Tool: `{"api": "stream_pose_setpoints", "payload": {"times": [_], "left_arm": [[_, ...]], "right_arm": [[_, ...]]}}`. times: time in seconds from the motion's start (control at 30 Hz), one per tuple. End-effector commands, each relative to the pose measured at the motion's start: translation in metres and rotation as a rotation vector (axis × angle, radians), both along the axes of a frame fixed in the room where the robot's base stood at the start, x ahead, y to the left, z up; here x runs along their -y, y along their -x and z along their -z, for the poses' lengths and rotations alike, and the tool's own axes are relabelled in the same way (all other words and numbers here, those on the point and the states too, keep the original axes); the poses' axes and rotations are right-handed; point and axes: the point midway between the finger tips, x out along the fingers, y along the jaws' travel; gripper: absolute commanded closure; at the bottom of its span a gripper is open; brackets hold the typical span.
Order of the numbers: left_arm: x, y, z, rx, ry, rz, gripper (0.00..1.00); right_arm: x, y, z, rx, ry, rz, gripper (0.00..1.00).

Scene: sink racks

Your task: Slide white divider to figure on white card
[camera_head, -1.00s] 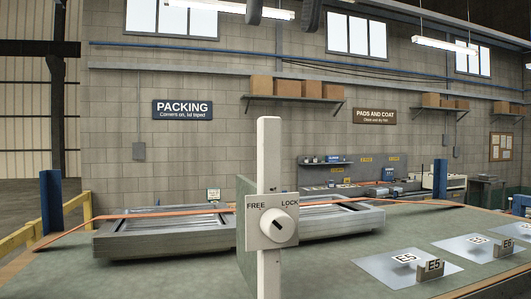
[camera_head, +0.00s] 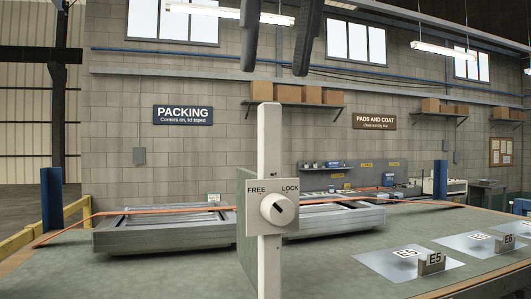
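The white divider may be the upright white post (camera_head: 269,145) in the middle, which carries a square plate with a round white knob (camera_head: 279,209) between the words FREE and LOCK. The knob's dark mark is slanted. My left gripper is not in view.
A green panel (camera_head: 245,222) stands beside the post. Two low grey metal trays (camera_head: 170,237) lie behind it, with an orange strap (camera_head: 150,211) across them. A bracket marked E5 (camera_head: 431,262) stands at the right. The green bench top (camera_head: 180,275) in front is clear.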

Motion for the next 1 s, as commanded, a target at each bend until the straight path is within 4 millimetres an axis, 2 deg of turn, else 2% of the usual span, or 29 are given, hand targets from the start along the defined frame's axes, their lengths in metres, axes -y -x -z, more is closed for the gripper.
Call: {"api": "stream_pose_setpoints", "payload": {"times": [0.6,0.8,1.0], "left_arm": [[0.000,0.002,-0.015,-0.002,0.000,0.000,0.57],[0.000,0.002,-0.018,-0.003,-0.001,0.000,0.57],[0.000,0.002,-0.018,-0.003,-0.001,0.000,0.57]], "right_arm": [[-0.010,-0.034,0.084,0.001,0.002,0.001,0.62],[-0.012,-0.040,0.099,0.001,0.002,0.001,0.62],[-0.013,-0.041,0.103,0.001,0.000,0.001,0.62]]}}
